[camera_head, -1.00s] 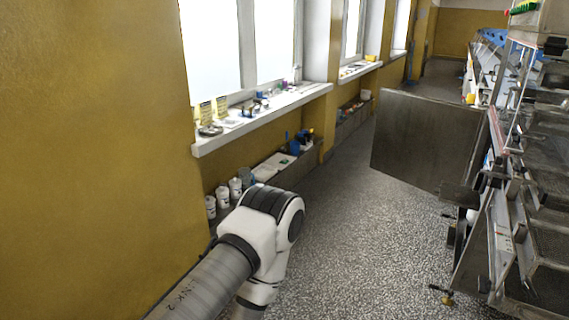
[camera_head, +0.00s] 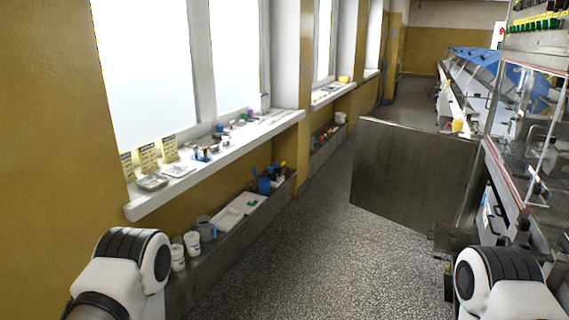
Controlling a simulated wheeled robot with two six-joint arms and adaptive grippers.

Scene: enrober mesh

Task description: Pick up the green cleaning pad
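A small green item (camera_head: 252,202) lies on a white tray (camera_head: 229,219) on the low ledge under the window sill. It may be the green cleaning pad, but it is too small to tell for sure. Neither of my grippers is in view. Only white and black links of my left arm at the lower left and of my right arm at the lower right show.
White tubs (camera_head: 192,243), a grey jug (camera_head: 206,228) and a blue container (camera_head: 264,186) share the low ledge (camera_head: 206,277). The window sill (camera_head: 213,160) above holds small items. A large metal panel (camera_head: 412,177) and machine stand right. The speckled floor (camera_head: 315,250) between is clear.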

